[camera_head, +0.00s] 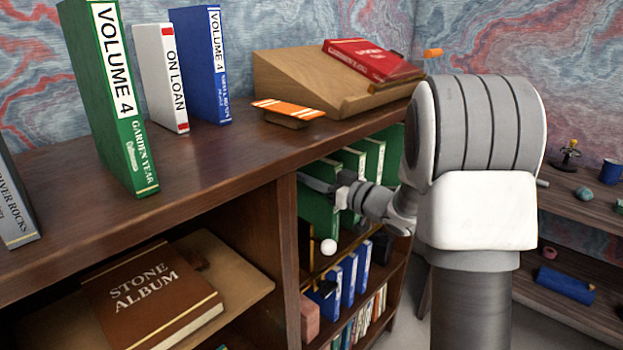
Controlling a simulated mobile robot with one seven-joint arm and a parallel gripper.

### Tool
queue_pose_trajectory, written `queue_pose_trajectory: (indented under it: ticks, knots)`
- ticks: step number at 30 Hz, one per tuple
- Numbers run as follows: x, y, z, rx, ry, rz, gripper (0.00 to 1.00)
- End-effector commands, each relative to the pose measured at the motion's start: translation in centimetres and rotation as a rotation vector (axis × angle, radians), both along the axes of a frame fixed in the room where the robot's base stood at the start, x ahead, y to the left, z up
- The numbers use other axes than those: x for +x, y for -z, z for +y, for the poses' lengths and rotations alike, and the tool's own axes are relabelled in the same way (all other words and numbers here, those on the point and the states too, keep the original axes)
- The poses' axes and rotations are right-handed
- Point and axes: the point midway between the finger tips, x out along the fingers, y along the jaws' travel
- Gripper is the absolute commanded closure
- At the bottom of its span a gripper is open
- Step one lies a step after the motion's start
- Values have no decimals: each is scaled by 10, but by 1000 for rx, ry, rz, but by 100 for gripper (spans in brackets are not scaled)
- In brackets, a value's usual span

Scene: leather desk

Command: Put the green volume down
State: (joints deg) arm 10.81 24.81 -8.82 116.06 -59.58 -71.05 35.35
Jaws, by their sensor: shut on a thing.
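My gripper (322,184) is at the front of the upper right shelf compartment, shut on a green volume (318,212) at the left end of a row of green books. The held volume is upright, with its lower part at the compartment's front. Whether it rests on the shelf board cannot be told. More green volumes (374,156) stand to its right, partly hidden by my arm. Another green book, Volume 4 Garden Year (112,95), stands upright on the shelf top, apart from my gripper.
On the shelf top (215,165) stand a white On Loan book (160,78) and a blue Volume 4 (205,62). A sloped stand (290,80) bears a red book (370,60). A brown Stone Album (150,295) lies lower left. Blue books (348,280) stand below my gripper.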

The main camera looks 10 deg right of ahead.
Motion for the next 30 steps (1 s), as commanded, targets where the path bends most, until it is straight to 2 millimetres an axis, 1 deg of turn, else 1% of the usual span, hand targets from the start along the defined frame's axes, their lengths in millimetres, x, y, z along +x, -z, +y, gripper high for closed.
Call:
queue_pose_trajectory:
  ticks: [1,5,6,8,9,11,19,23,26,30]
  knots:
    - [0,-2,0,1,0,-4,100]
    - [0,2,0,2,0,-4,100]
    - [0,4,0,0,0,0,63]
    - [0,3,0,0,0,0,53]
    - [0,3,0,0,0,0,45]
    - [0,3,0,0,0,0,35]
    - [0,3,0,0,0,0,35]
    - [-2,-2,-2,0,1,0,35]
    - [-15,-3,-12,1,3,1,35]
    - [-39,-3,-31,0,5,1,35]
